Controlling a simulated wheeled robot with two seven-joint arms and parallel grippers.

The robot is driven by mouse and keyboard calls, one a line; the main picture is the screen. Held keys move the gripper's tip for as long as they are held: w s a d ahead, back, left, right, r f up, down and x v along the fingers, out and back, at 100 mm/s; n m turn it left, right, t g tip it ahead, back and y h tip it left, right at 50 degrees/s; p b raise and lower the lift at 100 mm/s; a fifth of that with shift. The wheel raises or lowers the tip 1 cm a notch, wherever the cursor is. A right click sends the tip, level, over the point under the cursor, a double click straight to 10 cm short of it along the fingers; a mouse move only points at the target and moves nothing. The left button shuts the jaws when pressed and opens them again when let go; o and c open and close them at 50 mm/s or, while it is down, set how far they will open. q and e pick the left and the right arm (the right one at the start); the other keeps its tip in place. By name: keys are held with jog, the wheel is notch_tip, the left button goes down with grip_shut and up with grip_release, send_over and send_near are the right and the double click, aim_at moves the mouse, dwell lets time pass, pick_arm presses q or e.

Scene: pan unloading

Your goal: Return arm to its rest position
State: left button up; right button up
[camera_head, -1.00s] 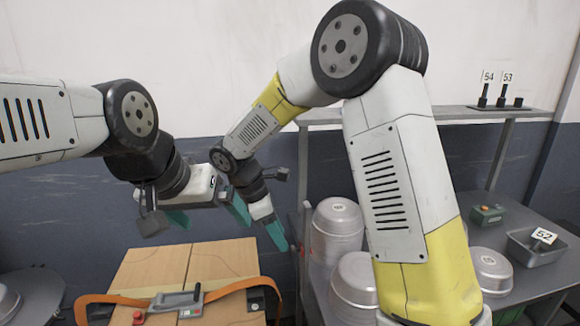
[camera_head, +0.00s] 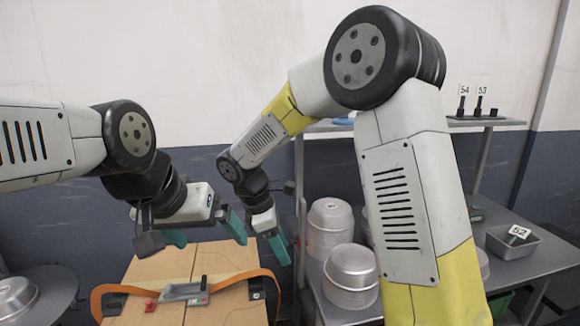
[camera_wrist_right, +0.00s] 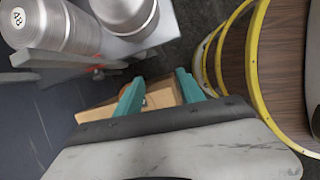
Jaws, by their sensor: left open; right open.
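My right arm bends down from the upper right of the head view. Its gripper (camera_head: 268,240), with teal fingers, hangs near the right edge of the wooden boxes, left of the metal table. In the right wrist view its two teal fingers (camera_wrist_right: 160,95) are spread with nothing between them. My left gripper (camera_head: 205,231) comes in from the left, above the wooden boxes (camera_head: 160,264), with its teal fingers apart and empty. The two grippers are close together in the head view.
Stacked metal pans (camera_head: 351,272) stand on the grey table (camera_head: 520,270) at the right, beside my right arm. A strapping tool (camera_head: 185,292) and an orange strap (camera_head: 235,281) lie on the boxes. A yellow-rimmed round object (camera_wrist_right: 258,60) shows in the right wrist view.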

jog(key=s+d+r+m+t+y, duration=0.5)
jog(key=s+d+r+m, duration=0.9)
jog(key=m, duration=0.4)
jog(key=shift+s+d+r+m+y, duration=0.15)
jog(key=shift+s+d+m+y, duration=0.15)
jog(key=shift+s+d+y, duration=0.55)
jog(key=shift+d+h, duration=0.25)
jog(key=shift+d, duration=0.05)
dwell(1.1)
